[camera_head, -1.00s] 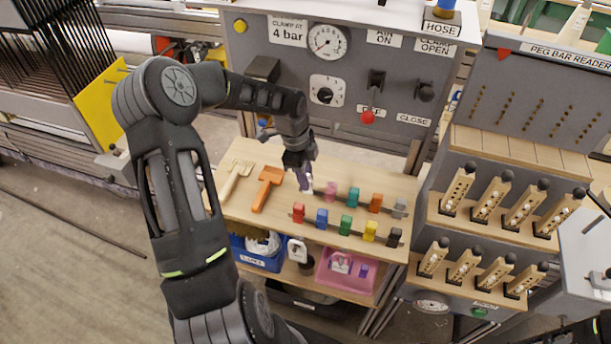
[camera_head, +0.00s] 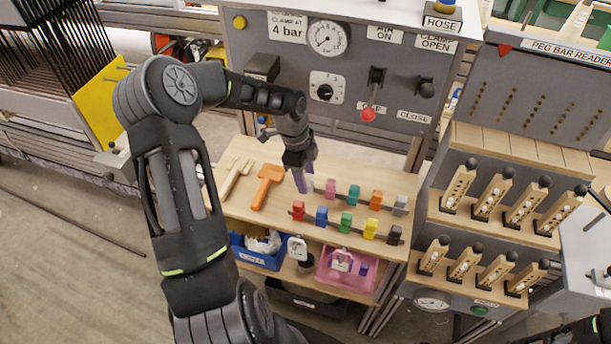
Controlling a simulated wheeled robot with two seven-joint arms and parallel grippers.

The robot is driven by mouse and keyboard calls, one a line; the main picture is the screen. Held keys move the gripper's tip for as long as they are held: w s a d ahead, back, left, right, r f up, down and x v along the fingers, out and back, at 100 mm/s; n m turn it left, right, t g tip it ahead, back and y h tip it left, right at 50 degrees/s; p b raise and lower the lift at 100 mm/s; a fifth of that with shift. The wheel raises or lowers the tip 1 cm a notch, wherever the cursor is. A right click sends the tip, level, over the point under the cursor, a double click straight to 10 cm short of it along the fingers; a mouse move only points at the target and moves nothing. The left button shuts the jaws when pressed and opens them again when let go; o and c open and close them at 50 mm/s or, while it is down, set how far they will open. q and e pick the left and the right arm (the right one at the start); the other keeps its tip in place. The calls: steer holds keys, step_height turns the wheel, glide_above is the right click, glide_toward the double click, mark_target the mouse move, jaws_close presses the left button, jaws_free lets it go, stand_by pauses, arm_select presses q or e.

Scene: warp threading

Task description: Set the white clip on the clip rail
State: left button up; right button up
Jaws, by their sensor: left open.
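The white clip (camera_head: 309,183) stands at the left end of the back clip rail (camera_head: 345,196), left of the pink clip (camera_head: 331,187); I cannot tell how firmly it sits there. My left gripper (camera_head: 301,183) is open, pointing down just left of the white clip and partly covering it. Whether a finger touches the clip is unclear. The back rail also bears teal, orange and grey clips. Part of my right arm shows at the lower right edge; its gripper is out of view.
A front rail holds red, blue, green, yellow and black clips (camera_head: 393,235). A pale wooden tool (camera_head: 236,177) and an orange tool (camera_head: 266,187) lie left of my gripper. The clamp panel (camera_head: 300,62) rises behind. Blue and pink bins sit below the shelf (camera_head: 370,166).

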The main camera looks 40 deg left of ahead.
arm_select(q)
step_height(320, 180, up, 8)
steer(key=a, duration=0.1)
steer(key=shift+s+f+b, duration=0.15)
steer(key=shift+s+b, duration=0.1)
steer(key=shift+b, duration=0.2)
steer(key=shift+a, duration=0.15)
stand_by(0.4)
